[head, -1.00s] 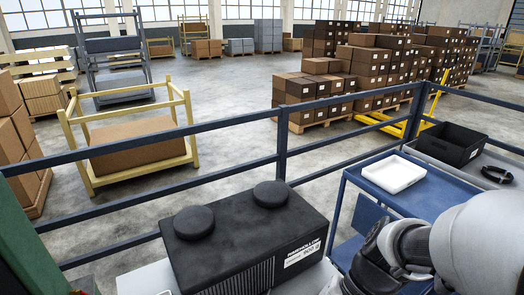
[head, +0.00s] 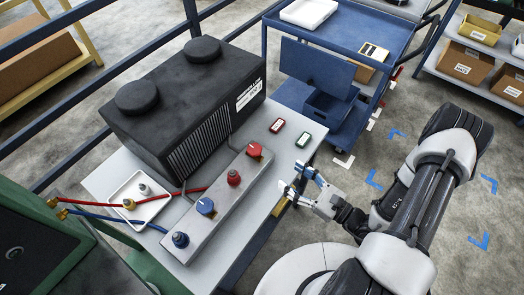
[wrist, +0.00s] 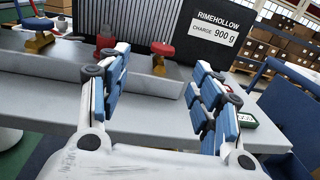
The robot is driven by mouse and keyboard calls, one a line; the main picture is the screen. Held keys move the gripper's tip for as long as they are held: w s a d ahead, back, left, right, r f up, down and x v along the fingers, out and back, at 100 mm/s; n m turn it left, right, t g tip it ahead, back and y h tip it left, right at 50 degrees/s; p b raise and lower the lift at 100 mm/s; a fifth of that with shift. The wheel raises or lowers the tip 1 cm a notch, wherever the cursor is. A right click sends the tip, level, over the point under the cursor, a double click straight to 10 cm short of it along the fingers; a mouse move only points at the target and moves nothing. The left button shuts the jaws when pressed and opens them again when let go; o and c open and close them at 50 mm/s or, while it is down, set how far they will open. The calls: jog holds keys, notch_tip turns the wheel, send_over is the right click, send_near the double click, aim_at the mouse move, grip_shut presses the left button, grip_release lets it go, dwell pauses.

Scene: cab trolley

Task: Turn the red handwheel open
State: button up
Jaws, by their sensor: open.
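The red handwheel (head: 254,151) sits at the far right end of a grey manifold block (head: 215,212) on a light table. In the wrist view the red handwheel (wrist: 162,48) stands on a brass stem, between and beyond my fingers. A blue handwheel (head: 205,206) is on the same block, also seen in the wrist view (wrist: 36,22). Between the handwheels is a red fitting (head: 234,178). My gripper (head: 292,177) is open and empty, to the right of the block by the table's edge, apart from the red handwheel.
A black unit (head: 180,95) stands behind the block. A red hose (head: 95,202) and a blue hose (head: 110,217) come from the left. A white tray (head: 148,215) holds small fittings. Red and green tags (head: 303,140) lie near the table's right corner. A blue trolley (head: 355,30) stands beyond.

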aim_at(260, 153)
jog(key=shift+m+t+h, duration=0.3)
jog(key=shift+m+t, duration=0.1)
jog(key=b+x, duration=0.1)
jog(key=x, duration=0.4)
jog(key=b+x, duration=0.1)
jog(key=x, duration=0.5)
jog(key=f+b+x, duration=0.1)
jog(key=x, duration=0.5)
jog(key=shift+w+d+f, duration=0.1)
